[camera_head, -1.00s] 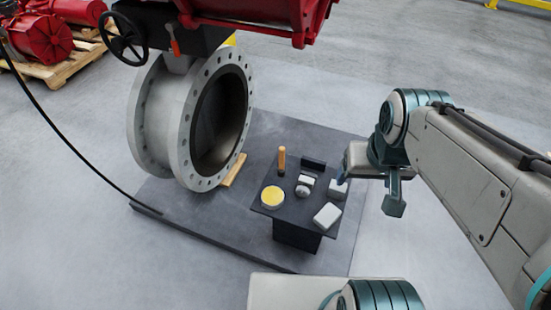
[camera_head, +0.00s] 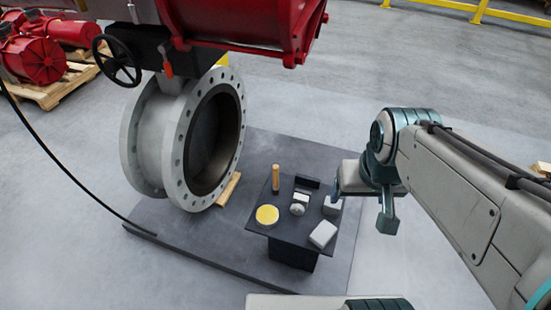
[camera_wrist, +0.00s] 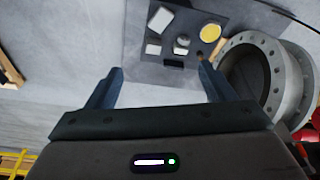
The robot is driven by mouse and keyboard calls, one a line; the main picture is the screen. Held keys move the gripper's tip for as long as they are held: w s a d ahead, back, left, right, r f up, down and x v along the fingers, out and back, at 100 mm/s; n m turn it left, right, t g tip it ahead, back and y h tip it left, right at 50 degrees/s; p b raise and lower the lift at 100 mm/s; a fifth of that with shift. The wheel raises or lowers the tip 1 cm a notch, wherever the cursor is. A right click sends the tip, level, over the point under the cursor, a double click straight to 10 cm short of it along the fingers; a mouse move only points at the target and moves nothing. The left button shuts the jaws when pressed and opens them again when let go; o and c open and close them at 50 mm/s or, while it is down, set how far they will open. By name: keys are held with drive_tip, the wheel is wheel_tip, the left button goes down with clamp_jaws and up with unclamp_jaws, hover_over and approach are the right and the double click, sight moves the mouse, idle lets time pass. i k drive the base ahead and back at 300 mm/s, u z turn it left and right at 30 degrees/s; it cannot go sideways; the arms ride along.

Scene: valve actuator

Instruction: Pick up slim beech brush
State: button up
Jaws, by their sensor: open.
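The slim beech brush looks to be the upright tan stick (camera_head: 276,177) at the back left of the small dark table (camera_head: 262,226). In the wrist view a small brown shape (camera_wrist: 219,47), probably the same stick, shows at the table's edge, partly behind the right finger. My gripper (camera_wrist: 160,70) is open and empty, its two fingers apart with the table beyond them. In the head view my gripper is to the right of the table, apart from the brush.
On the table are a yellow-topped round tin (camera_head: 267,215), a pale block (camera_head: 323,234), a grey block (camera_head: 332,205), small pale pieces (camera_head: 299,203) and a black block (camera_head: 307,182). A large flanged valve (camera_head: 180,140) stands close on the left.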

sight(276, 189)
drive_tip(key=k, duration=1.2)
drive_tip(key=u, duration=0.75)
drive_tip(key=i, duration=1.45)
drive_tip(key=z, duration=0.2)
